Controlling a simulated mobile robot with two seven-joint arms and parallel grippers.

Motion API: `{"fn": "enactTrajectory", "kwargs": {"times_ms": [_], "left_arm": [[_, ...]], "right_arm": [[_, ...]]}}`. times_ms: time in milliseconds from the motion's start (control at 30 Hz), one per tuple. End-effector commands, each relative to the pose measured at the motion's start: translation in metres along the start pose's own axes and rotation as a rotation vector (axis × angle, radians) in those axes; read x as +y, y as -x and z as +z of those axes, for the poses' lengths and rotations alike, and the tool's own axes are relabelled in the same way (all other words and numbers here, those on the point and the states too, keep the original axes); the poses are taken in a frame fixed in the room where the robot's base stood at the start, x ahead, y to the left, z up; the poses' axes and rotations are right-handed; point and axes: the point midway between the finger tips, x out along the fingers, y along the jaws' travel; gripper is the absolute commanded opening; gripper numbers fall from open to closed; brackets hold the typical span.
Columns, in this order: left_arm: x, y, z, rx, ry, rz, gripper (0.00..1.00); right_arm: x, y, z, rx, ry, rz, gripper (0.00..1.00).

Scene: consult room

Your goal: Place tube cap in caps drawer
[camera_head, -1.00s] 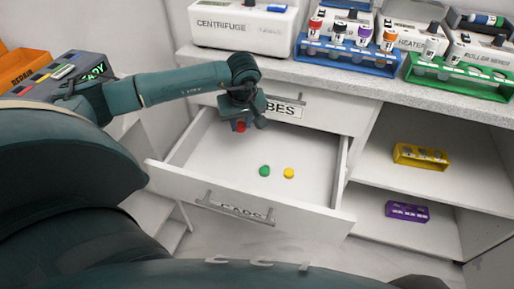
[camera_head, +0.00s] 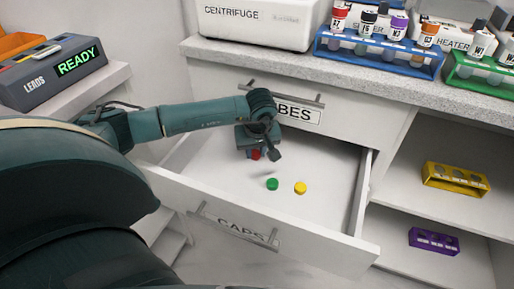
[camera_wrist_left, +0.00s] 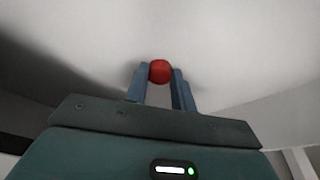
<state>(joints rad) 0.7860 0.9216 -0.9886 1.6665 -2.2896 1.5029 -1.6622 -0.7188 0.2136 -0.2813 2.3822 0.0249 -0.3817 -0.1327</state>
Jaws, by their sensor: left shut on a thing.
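The red tube cap (camera_head: 256,154) is between the fingertips of my left gripper (camera_head: 257,150), which is shut on it. In the left wrist view the red cap (camera_wrist_left: 160,71) shows between the two blue fingers (camera_wrist_left: 161,85). The open caps drawer (camera_head: 318,215), labelled CAPS on its front, is below the gripper. The gripper and cap are over the left part of the drawer; the exact height above its floor is hard to tell. A green cap (camera_head: 272,184) and a yellow cap (camera_head: 300,188) lie on the drawer floor. My right gripper is not in view.
A closed drawer (camera_head: 345,121) with a partly hidden label sits above the open one. The counter holds the centrifuge (camera_head: 255,22), a blue tube rack (camera_head: 378,58) and a green rack (camera_head: 480,80). Yellow (camera_head: 455,178) and purple (camera_head: 433,241) racks stand on shelves at right.

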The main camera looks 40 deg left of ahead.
Motion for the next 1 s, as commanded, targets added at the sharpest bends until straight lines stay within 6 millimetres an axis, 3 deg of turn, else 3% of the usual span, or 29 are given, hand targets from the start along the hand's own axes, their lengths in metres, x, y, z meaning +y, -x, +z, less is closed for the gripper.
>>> {"fn": "enactTrajectory", "kwargs": {"times_ms": [333, 367, 600, 867, 1000], "left_arm": [[0.000, -0.006, 0.002, 0.000, -0.002, -0.001, 0.05], [0.000, -0.005, 0.002, 0.000, -0.002, -0.001, 0.28], [0.000, -0.004, 0.002, 0.000, -0.001, 0.000, 0.47], [0.000, -0.002, 0.001, 0.000, -0.001, 0.000, 0.47], [0.001, 0.014, 0.000, 0.001, -0.002, 0.002, 0.47]], "right_arm": [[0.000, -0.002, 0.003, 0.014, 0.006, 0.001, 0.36], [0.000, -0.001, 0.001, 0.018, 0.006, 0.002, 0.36], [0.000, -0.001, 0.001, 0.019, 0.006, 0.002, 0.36], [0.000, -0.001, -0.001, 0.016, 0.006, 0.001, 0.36], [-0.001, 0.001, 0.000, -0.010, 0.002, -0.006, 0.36]]}}
